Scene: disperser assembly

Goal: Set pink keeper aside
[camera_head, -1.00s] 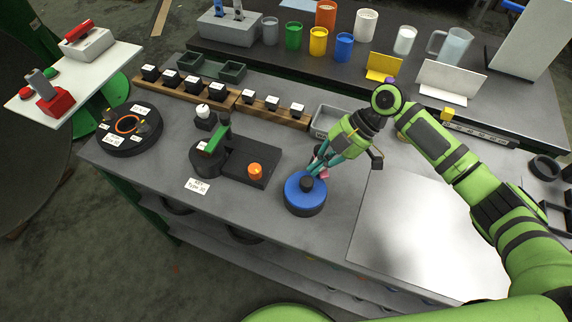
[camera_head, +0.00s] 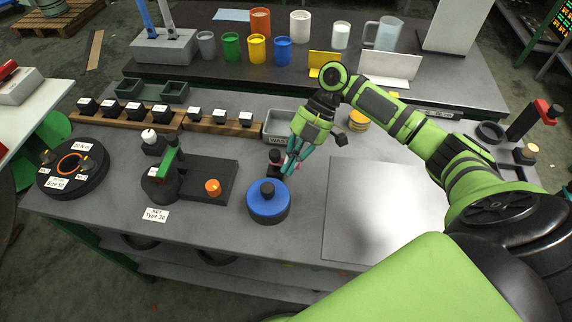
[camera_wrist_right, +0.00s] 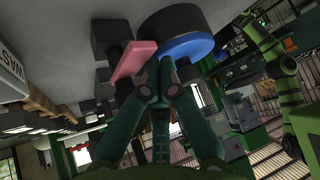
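The pink keeper (camera_head: 275,160) shows in the head view as a small pink piece with dark parts around it, just behind the blue round disc (camera_head: 268,200). In the right wrist view the pink keeper (camera_wrist_right: 133,60) is a flat bar beside dark blocks, left of the blue disc (camera_wrist_right: 185,45). My right gripper (camera_head: 288,168) points down beside the keeper. In the wrist view the right gripper's fingertips (camera_wrist_right: 166,75) are close together, and the left one overlaps the keeper's edge. Whether they hold it cannot be told. My left gripper is not in view.
A grey waste tray (camera_head: 281,124) stands behind the gripper. A dark fixture (camera_head: 205,180) with an orange knob lies left of the disc. A pale plate (camera_head: 375,205) covers the right. Wooden racks (camera_head: 215,125) with black blocks line the back left.

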